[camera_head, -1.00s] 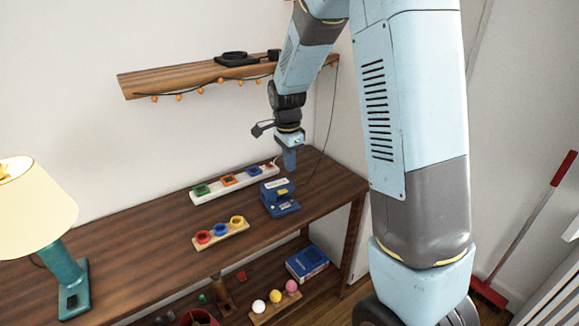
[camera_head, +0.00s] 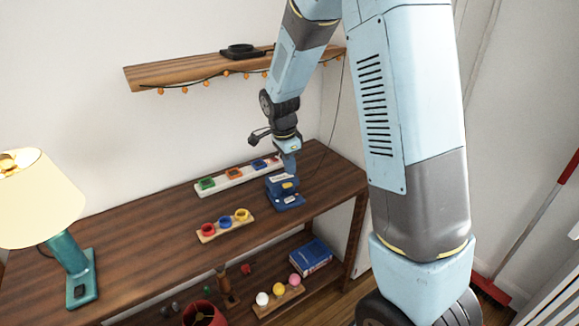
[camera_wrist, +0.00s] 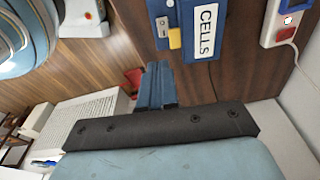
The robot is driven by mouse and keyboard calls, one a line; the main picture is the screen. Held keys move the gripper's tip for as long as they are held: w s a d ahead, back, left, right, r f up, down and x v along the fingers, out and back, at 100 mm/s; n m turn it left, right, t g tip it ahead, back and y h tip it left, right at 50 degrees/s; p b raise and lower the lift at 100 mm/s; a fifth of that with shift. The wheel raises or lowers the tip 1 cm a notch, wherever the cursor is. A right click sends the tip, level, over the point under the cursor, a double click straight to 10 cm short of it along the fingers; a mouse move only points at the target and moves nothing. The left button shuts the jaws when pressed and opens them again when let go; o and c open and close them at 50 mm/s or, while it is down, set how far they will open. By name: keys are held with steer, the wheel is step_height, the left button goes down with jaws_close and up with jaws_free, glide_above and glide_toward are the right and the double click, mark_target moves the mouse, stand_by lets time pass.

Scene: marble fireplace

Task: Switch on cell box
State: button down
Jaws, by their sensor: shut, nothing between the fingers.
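The cell box (camera_head: 288,203) is a small blue box near the right end of the wooden bench top. In the wrist view the cell box (camera_wrist: 200,70) shows a white "CELLS" label (camera_wrist: 206,32) and a yellow tab (camera_wrist: 174,38) beside it. My gripper (camera_head: 289,172) is shut and empty, pointing down at the box's upper part in the head view. In the wrist view the closed fingers of my gripper (camera_wrist: 156,80) are below and left of the yellow tab. Whether they touch the box I cannot tell. The box's far side is hidden.
A teal lamp (camera_head: 68,250) stands at left. A wall shelf (camera_head: 190,72) hangs above. A blue book (camera_head: 305,258) lies below.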

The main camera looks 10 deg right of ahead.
mark_target(294, 199)
steer(key=f, duration=0.3)
steer(key=d+f, duration=0.1)
steer(key=f, duration=0.7)
steer(key=shift+w+d, duration=0.2)
